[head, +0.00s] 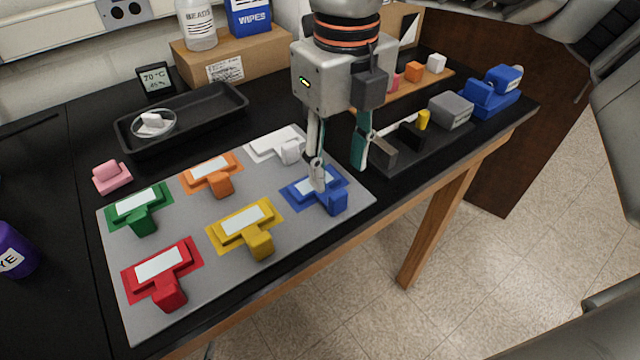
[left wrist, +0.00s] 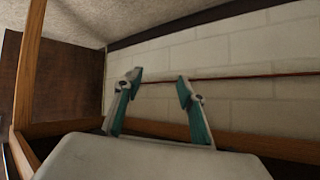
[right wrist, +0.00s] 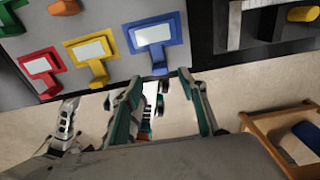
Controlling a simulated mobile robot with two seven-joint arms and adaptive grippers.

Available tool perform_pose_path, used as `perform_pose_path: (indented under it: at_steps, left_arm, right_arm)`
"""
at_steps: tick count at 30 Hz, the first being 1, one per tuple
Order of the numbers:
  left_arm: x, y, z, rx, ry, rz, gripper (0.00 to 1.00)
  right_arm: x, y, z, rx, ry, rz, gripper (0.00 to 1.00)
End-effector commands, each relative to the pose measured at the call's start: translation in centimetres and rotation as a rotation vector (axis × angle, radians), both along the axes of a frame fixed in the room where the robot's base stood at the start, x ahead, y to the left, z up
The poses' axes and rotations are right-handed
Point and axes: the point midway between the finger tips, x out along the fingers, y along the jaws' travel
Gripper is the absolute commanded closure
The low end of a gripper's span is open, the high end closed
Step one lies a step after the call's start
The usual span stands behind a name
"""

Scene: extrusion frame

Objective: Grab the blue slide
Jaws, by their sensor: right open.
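The blue slide (head: 334,203) sits at the right corner of the grey board (head: 285,240), a blue piece with a white label and a block-shaped handle at its front. In the right wrist view the blue slide (right wrist: 152,35) lies just past the fingertips. My right gripper (head: 338,163) is open and empty, pointing down over the blue slide. One finger covers part of its label; I cannot tell if it touches. The fingers also show apart in the right wrist view (right wrist: 162,78). My left gripper (left wrist: 160,80) is open and empty, facing a pale block wall.
Red (head: 160,270), yellow (head: 243,228), green (head: 139,208), orange (head: 211,174) and white (head: 278,144) slides share the board. A black tray (head: 205,112) lies behind. A dark fixture (head: 430,146) stands right of the right gripper. The table's front edge is close to the blue slide.

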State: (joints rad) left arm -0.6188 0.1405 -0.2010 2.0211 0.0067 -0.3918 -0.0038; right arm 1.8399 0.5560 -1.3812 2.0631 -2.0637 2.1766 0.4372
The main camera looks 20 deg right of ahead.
Motion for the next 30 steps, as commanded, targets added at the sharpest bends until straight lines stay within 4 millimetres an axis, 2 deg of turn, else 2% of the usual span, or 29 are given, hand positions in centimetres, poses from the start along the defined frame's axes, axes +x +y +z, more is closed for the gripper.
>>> perform_pose_path:
  at_steps: [8,15,25,26,30]
  left_arm:
    - [-1.1,0.1,-0.9,0.004,0.022,-0.001,0.60]
    - [-1.0,0.4,-1.0,0.009,0.019,0.001,0.60]
    - [0.1,0.4,-0.3,0.011,-0.002,0.002,0.60]
    - [0.2,0.4,-0.3,0.011,-0.003,0.002,0.60]
    - [0.1,0.4,-0.4,0.011,-0.002,0.001,0.60]
  right_arm:
    - [-0.2,0.0,-3.1,0.002,0.005,0.003,0.58]
    - [-0.4,-0.1,-6.4,0.003,0.006,0.003,0.58]
    - [-0.3,-0.1,-7.0,0.003,0.002,0.003,0.58]
    - [-0.3,-0.1,-7.0,0.003,0.002,0.003,0.64]
    - [-0.3,-0.1,-7.0,0.003,0.003,0.003,0.98]
